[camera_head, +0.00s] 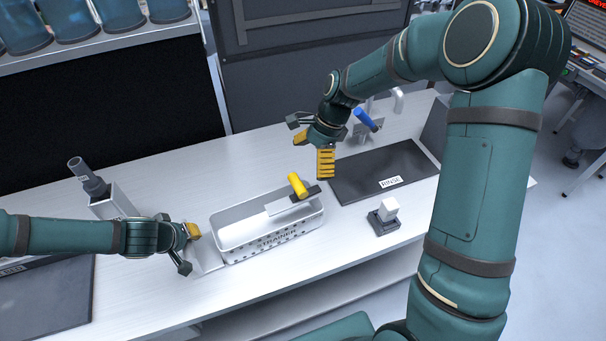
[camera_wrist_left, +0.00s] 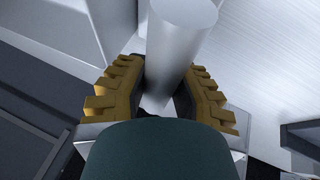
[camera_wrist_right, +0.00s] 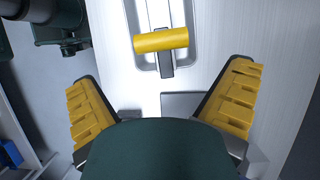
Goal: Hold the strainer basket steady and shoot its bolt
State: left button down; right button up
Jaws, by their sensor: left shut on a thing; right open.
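The white perforated strainer basket (camera_head: 240,247), lettered STRAINER, sits on the light counter. A bolt with a yellow handle (camera_head: 298,185) lies at its far right rim; the handle also shows in the right wrist view (camera_wrist_right: 160,40), with a dark bar (camera_wrist_right: 166,66) below it. My left gripper (camera_head: 188,244) is at the basket's left end. It is shut on a pale grey cylinder (camera_wrist_left: 178,45), which looks like the basket's handle; the head view hides this grip. My right gripper (camera_head: 313,150) is open and empty, above and beyond the yellow handle, apart from it.
A dark mat marked RINSE (camera_head: 360,180) lies right of the basket, with a blue-handled fixture (camera_head: 366,120) behind it. A small white block on a dark base (camera_head: 385,216) stands in front of the mat. A grey box with a tube (camera_head: 92,185) stands at the left.

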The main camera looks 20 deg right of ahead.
jog(key=shift+v, duration=2.15)
pick_arm(q)
jog(key=c, duration=0.8)
grip_release()
jog(key=shift+r, duration=0.1)
jog(key=v, duration=1.2)
jog(key=shift+s, duration=0.15)
pick_arm(e)
jog(key=shift+f, duration=0.15)
